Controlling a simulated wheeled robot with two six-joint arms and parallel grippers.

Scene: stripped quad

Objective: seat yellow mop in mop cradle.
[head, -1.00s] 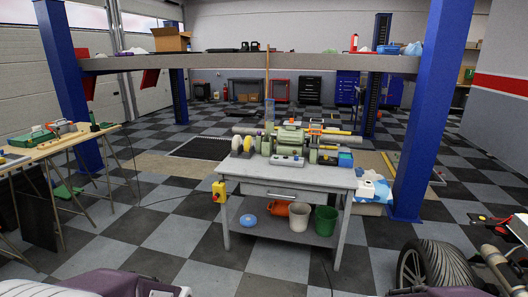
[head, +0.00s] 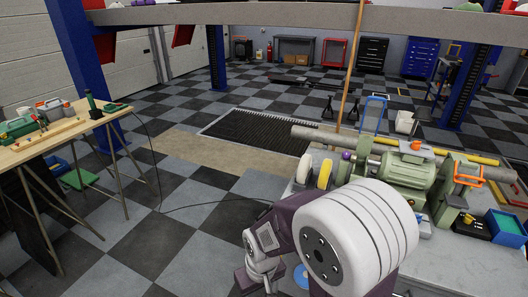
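I cannot make out a yellow mop head or a mop cradle for certain. A tall tan pole (head: 352,65) stands nearly upright behind the workbench; its lower end is hidden. A long yellow bar (head: 481,159) lies level behind the green machine, partly hidden; I cannot tell whether it belongs to a mop. A white and purple arm of mine fills the lower middle, in front of the bench. I see no gripper fingers clearly in the head view, and nothing held.
The grey workbench (head: 432,262) is close at the right, carrying a green machine (head: 402,174) and a blue bin (head: 506,228). A wooden table (head: 50,143) with tools stands at left. Blue posts (head: 78,75) bear an overhead beam.

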